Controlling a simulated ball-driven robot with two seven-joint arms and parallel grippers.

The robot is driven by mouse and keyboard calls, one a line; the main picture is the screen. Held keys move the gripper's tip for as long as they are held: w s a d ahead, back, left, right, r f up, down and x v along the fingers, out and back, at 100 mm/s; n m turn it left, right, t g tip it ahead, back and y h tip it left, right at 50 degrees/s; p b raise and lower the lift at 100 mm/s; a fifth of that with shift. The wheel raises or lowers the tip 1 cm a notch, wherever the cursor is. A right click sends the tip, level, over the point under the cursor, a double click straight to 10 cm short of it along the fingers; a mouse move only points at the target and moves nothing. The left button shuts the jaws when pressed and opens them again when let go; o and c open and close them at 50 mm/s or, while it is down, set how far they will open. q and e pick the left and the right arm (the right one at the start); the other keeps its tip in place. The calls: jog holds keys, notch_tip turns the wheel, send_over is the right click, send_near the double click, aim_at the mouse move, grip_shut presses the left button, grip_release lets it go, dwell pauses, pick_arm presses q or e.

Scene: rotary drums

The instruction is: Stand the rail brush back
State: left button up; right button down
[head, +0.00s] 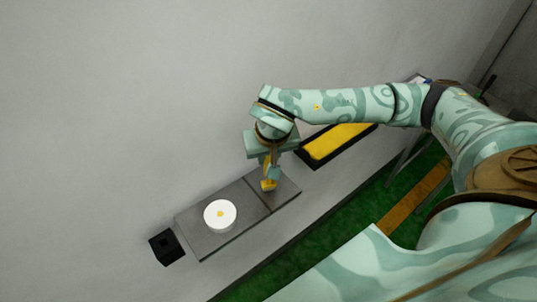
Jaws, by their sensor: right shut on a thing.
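My right gripper (269,173) points down over the right part of a grey plate. It is shut on a small yellow piece (268,186), which I take to be the rail brush. Most of this piece is hidden by the fingers, and I cannot tell whether it touches the plate. A black block with a dark square opening (167,246) stands at the plate's lower left end, apart from the gripper; it looks like a holder. My left gripper is not in view.
The grey plate (205,242) carries a white round disc (221,215) with a yellow centre, left of the gripper. A black-framed yellow tray (337,143) lies to the right, under my right arm. The pale surface at upper left is clear. Green floor shows beyond the edge.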

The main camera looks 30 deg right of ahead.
jog(key=shift+f, duration=0.2)
jog(key=c, duration=1.2)
grip_release()
jog(key=shift+f, duration=0.15)
jog(key=shift+r, duration=0.3)
jog(key=v, duration=1.1)
jog(key=shift+s+r, duration=0.2)
jog(key=shift+r, duration=0.15)
jog(key=shift+s+a+f, duration=0.1)
